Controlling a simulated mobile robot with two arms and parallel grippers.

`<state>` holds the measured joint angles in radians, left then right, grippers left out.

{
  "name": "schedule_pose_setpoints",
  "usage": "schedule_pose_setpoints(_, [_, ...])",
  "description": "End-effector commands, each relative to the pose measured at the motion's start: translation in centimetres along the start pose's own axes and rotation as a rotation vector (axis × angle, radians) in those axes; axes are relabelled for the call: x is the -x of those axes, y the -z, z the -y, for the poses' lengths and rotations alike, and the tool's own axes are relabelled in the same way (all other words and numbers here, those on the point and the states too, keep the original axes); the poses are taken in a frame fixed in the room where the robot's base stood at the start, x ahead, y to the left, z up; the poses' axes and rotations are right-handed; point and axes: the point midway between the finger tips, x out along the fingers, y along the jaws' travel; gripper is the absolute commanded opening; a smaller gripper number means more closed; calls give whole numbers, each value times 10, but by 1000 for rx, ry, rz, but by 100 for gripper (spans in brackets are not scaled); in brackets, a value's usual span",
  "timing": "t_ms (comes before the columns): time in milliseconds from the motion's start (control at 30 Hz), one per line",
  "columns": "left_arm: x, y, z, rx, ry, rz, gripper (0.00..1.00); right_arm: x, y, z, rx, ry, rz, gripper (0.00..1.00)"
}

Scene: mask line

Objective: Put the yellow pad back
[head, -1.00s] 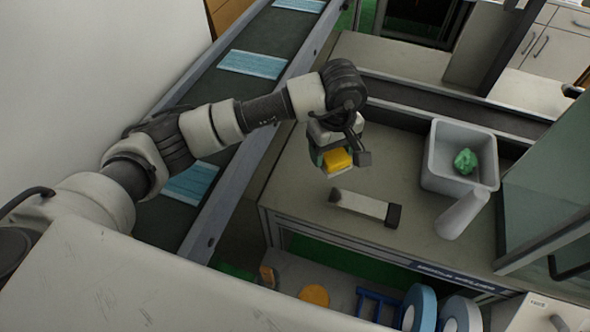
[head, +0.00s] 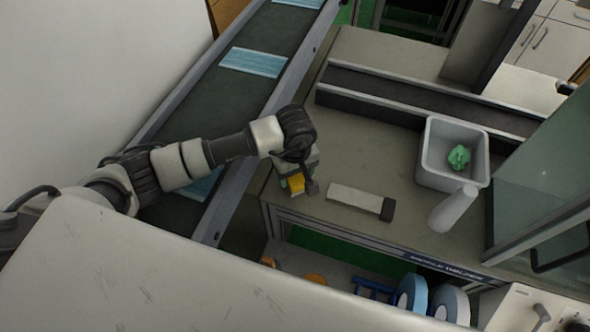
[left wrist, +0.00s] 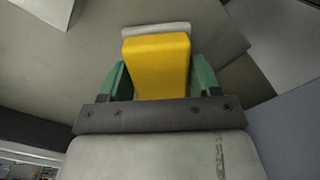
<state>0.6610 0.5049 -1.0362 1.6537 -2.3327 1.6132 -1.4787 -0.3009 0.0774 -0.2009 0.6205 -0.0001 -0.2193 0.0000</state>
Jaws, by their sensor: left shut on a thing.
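The yellow pad (head: 296,186) is in my left gripper (head: 297,184), near the left end of the grey bench top (head: 350,150). In the left wrist view the yellow pad (left wrist: 158,65) sits between the two green fingers of my left gripper (left wrist: 160,85), which are shut on it. A pale strip (left wrist: 157,29) shows just beyond the pad's far end. I cannot tell whether the pad touches the bench. My right gripper is not in view.
A pale bar with a dark end (head: 354,197) lies right of my gripper. A conveyor (head: 215,103) with blue masks (head: 252,62) runs along the left.

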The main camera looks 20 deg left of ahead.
Motion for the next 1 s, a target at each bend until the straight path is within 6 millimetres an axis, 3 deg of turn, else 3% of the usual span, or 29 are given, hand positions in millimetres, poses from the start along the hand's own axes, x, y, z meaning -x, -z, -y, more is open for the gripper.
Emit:
schedule_pose_setpoints(167, [-4, 0, 0, 0, 0, -1, 41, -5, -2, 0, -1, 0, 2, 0])
schedule_pose_setpoints(200, [-3, 0, 0, 0, 0, -1, 66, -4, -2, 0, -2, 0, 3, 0])
schedule_pose_setpoints(367, [-2, 0, 0, 0, 0, 0, 88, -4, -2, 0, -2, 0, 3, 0])
schedule_pose_setpoints(767, [6, 1, -1, 0, -3, -2, 88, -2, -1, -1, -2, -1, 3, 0])
schedule_pose_setpoints(1000, [53, 1, -1, -1, -6, -5, 88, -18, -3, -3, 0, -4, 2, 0])
